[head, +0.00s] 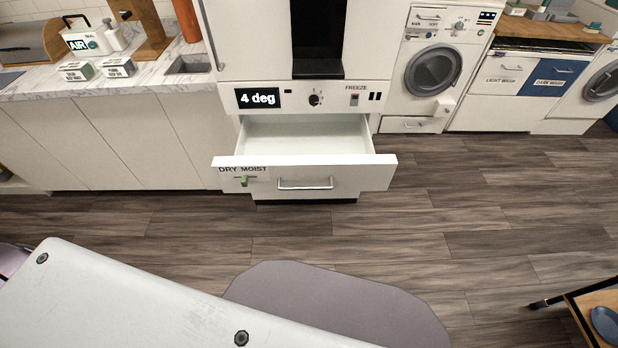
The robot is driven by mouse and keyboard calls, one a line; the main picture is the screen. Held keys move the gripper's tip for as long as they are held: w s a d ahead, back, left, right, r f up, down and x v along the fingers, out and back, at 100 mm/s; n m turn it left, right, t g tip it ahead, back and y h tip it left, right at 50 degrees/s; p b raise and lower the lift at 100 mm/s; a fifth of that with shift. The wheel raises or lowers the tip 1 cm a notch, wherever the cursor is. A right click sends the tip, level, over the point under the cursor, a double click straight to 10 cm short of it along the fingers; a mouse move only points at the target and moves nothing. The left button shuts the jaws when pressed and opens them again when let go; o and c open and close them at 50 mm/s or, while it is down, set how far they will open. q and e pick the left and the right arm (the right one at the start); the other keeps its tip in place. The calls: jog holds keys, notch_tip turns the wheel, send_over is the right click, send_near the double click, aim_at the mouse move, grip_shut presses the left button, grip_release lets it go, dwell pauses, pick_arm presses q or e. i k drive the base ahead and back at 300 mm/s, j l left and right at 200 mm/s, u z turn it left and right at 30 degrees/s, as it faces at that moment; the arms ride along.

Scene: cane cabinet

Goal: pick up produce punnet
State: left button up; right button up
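I see no produce punnet in the head view. The fridge drawer (307,173) is pulled open below the 4 deg display, and the part of its inside (300,138) that shows looks empty. Its front has a metal handle (305,184) and a DRY MOIST slider with a green knob (244,181). Neither gripper is in view. A pale arm link of mine fills the lower left and hides the floor there.
A marble counter (55,92) with small labelled boxes (118,67) stands left of the fridge (256,35). Washing machines (433,68) stand to the right. A wooden table corner (583,305) with a blue dish (605,325) is at lower right. The floor (480,215) before the drawer is clear.

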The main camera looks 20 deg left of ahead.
aim_at(81, 71)
jog(key=u, duration=1.95)
